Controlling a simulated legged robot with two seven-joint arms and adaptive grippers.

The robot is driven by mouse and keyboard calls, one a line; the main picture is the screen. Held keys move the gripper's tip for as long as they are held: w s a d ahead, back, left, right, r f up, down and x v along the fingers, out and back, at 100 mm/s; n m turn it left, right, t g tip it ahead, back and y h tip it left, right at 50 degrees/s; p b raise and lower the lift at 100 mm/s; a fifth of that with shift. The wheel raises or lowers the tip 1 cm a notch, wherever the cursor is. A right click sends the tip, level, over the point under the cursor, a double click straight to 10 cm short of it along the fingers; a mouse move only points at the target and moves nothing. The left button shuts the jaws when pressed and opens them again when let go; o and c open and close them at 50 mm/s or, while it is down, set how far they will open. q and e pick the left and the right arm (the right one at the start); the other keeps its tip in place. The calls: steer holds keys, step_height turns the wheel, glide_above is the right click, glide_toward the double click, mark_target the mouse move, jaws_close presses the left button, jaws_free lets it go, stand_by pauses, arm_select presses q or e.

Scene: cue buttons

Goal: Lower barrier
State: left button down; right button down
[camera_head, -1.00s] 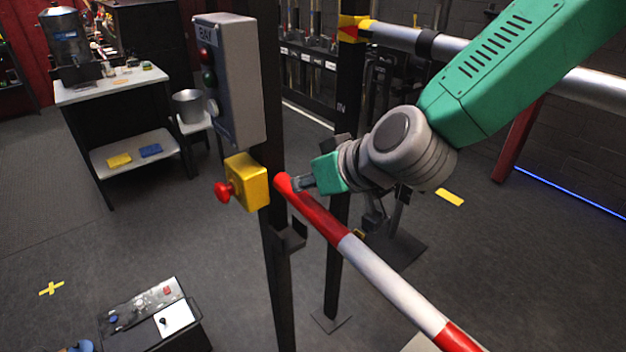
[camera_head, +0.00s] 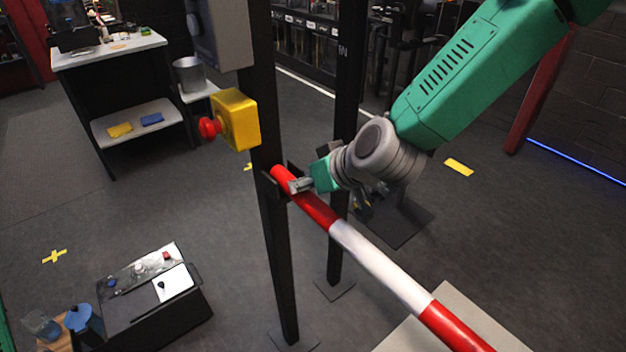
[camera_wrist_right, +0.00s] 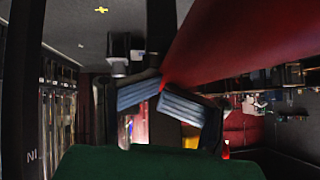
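The red-and-white barrier bar (camera_head: 375,262) slopes from its red end near the dark post (camera_head: 276,240) down to the lower right of the head view. Its red end lies at the dark bracket (camera_head: 268,183) on that post, apparently between the bracket's prongs; whether it is fully seated is hard to tell. My right gripper (camera_head: 300,185) is against the top of the bar close to that end. In the wrist view, the right gripper's fingertips (camera_wrist_right: 161,87) meet beside the red bar (camera_wrist_right: 225,40), with nothing visible between them. My left gripper is not in view.
A yellow box with a red button (camera_head: 237,120) is on the post above the bracket, below a grey control box (camera_head: 228,35). A second dark post (camera_head: 342,130) stands behind. A black console (camera_head: 155,300) is at lower left.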

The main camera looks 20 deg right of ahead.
steer(key=shift+s+f+g, duration=0.4)
steer(key=shift+s+f, duration=0.6)
steer(key=shift+a+r, duration=0.1)
steer(key=shift+r, duration=0.1)
steer(key=shift+w+r+p, duration=0.15)
steer(key=shift+r+p, duration=0.2)
steer(key=shift+p, duration=0.1)
steer(key=s+d+r+p, duration=0.1)
steer(key=s+d+r, duration=0.1)
steer(key=r, duration=0.3)
steer(key=s+d+r+p, duration=0.2)
steer(key=d+r, duration=0.1)
steer(key=r, duration=0.3)
steer(key=shift+s+r+t, duration=0.15)
steer(key=shift+s+t, duration=0.05)
steer(key=shift+t, duration=0.1)
